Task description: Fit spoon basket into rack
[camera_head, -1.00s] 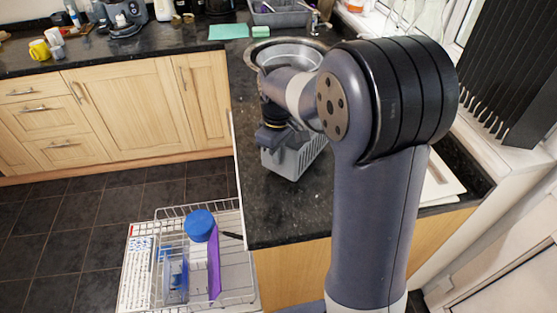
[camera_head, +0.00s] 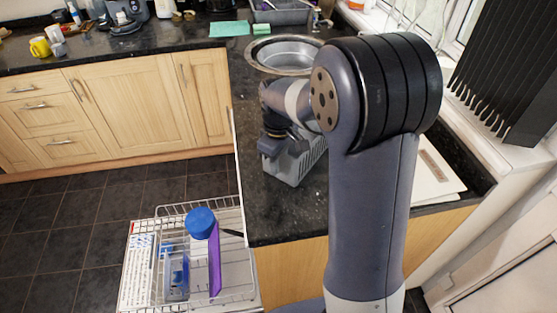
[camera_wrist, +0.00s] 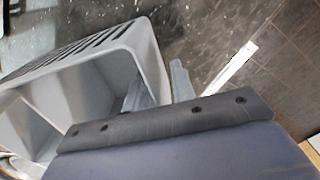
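The spoon basket (camera_head: 285,173) is a grey slotted box over the dark granite counter, below the sink. In the wrist view the basket (camera_wrist: 97,62) shows its open top and inner divider. My gripper (camera_head: 284,147) is at its near left upper edge. In the wrist view my gripper (camera_wrist: 160,90) has one finger inside the basket and one outside, and looks shut on the wall. Whether the basket touches the counter is unclear. The rack (camera_head: 236,297) is a wire dishwasher rack, pulled out at lower left.
The rack holds a blue cup (camera_head: 201,222), an upright purple plate (camera_head: 214,262) and a blue item (camera_head: 176,278). The counter (camera_head: 275,222) is clear in front of the basket. A metal sink (camera_head: 290,52) lies behind it. Open tiled floor (camera_head: 60,210) is at left.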

